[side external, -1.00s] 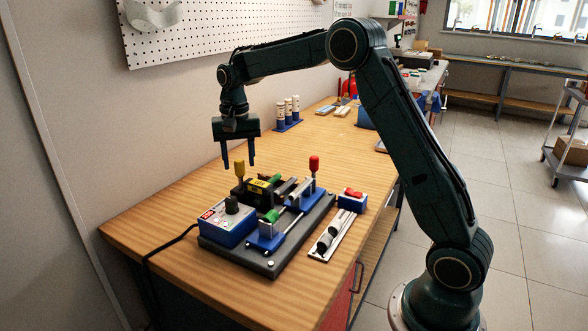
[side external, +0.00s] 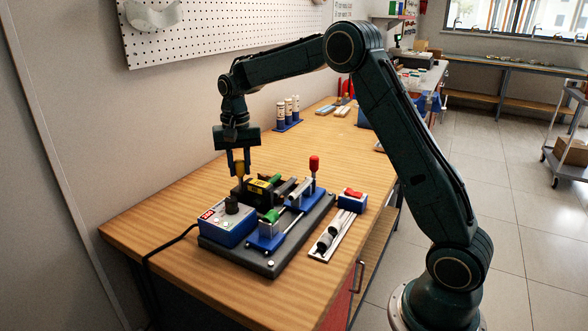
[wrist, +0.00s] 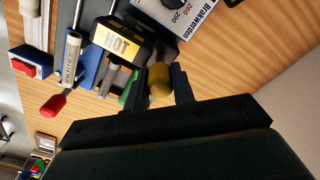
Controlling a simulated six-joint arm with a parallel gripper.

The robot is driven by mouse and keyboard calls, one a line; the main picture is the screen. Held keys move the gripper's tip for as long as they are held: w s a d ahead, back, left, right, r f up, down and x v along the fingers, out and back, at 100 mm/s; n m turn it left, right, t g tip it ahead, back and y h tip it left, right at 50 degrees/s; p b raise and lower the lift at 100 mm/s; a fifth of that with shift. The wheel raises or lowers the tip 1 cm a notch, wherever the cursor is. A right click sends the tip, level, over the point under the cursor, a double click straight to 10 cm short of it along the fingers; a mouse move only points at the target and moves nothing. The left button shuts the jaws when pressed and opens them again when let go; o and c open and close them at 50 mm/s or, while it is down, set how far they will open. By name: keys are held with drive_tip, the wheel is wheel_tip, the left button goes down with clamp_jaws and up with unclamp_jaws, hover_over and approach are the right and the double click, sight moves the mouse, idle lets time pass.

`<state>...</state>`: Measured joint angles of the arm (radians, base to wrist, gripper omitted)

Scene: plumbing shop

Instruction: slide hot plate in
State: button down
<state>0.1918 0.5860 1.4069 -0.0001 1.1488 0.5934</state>
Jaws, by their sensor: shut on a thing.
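The hot plate (side external: 262,188) is a black block with a yellow label, on the dark base of the welding fixture; in the wrist view its label reads HOT (wrist: 118,43). A yellow knob (wrist: 160,86) stands at its wall-side end. My gripper (side external: 239,170) is shut on this knob, with one finger on each side of it. The blue control box (side external: 228,222) with a black dial sits at the left of the base. Blue clamps with green and grey pipe pieces (side external: 270,216) lie beside the plate. The gripper hides part of the knob in the side view.
A red-topped lever (side external: 314,163) rises at the fixture's right. A blue block with a red top (side external: 352,200) and a light tray with parts (side external: 331,236) lie at the right. Bottles in a blue rack (side external: 288,113) stand behind. The wooden bench is clear around the front left.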

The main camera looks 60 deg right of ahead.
sight(263, 184)
drive_tip(key=shift+s, duration=3.5)
drive_tip(key=c, duration=1.2)
unclamp_jaws()
drive_tip(key=shift+o, duration=0.2)
drive_tip(key=shift+r, duration=0.15)
drive_tip(key=shift+r, duration=0.6)
wheel_tip(263, 184, up, 12)
drive_tip(key=shift+r, duration=0.2)
